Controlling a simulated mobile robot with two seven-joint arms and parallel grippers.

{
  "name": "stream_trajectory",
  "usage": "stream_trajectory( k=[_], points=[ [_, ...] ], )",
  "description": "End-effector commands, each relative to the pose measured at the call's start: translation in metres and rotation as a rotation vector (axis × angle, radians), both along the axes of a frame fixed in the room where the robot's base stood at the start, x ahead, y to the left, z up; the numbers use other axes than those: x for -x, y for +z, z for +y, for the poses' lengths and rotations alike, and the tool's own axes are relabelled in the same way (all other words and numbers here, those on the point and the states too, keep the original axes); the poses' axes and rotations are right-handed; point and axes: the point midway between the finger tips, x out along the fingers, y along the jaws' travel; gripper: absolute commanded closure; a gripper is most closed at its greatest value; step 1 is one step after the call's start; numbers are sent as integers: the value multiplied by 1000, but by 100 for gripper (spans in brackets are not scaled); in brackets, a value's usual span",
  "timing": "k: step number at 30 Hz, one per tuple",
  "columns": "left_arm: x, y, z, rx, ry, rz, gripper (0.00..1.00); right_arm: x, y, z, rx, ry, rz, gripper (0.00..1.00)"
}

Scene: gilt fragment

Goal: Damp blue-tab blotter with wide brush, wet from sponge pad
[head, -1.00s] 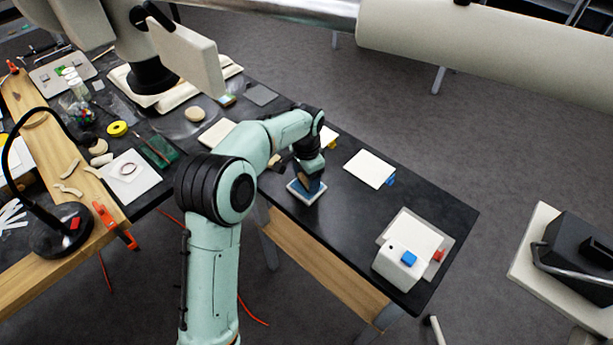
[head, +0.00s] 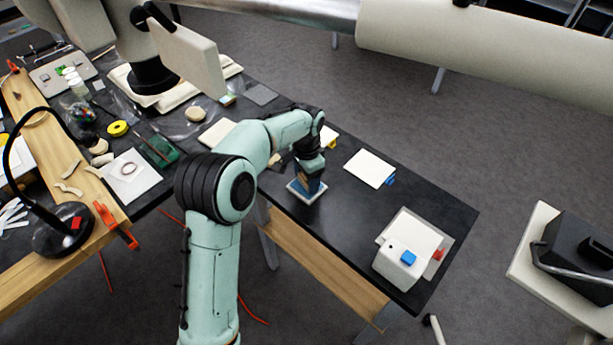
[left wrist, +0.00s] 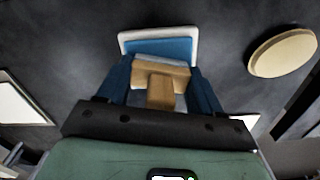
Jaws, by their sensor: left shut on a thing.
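My left gripper (head: 309,184) is shut on the wide brush, just over the sponge pad. In the left wrist view, the brush's wooden handle and head (left wrist: 160,88) sit between the dark blue fingers, with a pale bristle band (left wrist: 160,66) at the front. The sponge pad (left wrist: 160,47) is blue in a white tray; its tray also shows in the head view (head: 308,199). I cannot tell whether the bristles touch it. The blue-tab blotter (head: 369,168) lies flat to the right of the pad, its blue tab (head: 390,181) at the right corner. My right gripper is out of view.
A yellow-tab blotter (head: 328,135) lies behind the gripper, partly hidden. A white block with a blue top piece (head: 399,265) stands near the table's right end, beside a red tab (head: 438,254). Black tabletop (head: 345,216) between pad and block is clear.

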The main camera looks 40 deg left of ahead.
Motion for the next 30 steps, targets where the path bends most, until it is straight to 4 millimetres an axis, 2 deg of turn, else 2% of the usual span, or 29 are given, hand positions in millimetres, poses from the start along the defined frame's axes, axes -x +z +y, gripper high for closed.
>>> stream_trajectory(
  k=[10,30],
  points=[
    [1,2,-1,1,-1,6,59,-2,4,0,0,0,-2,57],
    [-1,58,0,0,-1,0,59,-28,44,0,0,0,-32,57]
  ],
)
